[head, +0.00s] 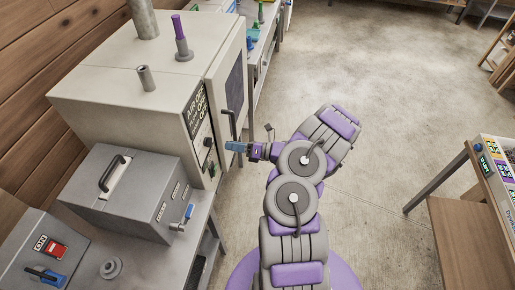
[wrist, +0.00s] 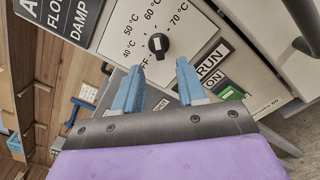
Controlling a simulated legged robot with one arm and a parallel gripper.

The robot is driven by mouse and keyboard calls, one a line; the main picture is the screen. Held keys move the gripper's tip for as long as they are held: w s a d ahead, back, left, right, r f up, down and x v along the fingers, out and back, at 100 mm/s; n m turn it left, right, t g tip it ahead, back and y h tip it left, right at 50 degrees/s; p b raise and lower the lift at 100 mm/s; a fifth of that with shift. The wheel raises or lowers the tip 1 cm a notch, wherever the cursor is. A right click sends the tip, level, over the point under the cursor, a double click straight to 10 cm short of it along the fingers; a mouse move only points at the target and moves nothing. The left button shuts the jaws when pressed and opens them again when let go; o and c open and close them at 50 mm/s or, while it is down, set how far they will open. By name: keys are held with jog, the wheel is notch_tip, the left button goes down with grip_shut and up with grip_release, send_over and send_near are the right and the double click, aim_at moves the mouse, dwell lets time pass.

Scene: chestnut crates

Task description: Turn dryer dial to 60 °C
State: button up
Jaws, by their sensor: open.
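The dryer (head: 130,85) is a large cream cabinet at the left in the head view. In the wrist view its black round dial (wrist: 158,44) sits on the white front panel, with 40 to 70 °C labels around it and 60 °C printed above it. The dial has a short white mark; which label it points to is hard to tell. My gripper (wrist: 160,72) is open, its two blue fingers apart just below the dial and not around it. In the head view my gripper (head: 236,146) is beside the dryer's front panel.
The dryer's door handle (head: 231,124) is close to my gripper in the head view. A grey box with a handle (head: 140,190) stands in front of the dryer.

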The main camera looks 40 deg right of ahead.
jog(key=p+v, duration=0.1)
jog(key=v, duration=0.9)
jog(key=shift+f, duration=0.15)
jog(key=shift+w+d, duration=0.1)
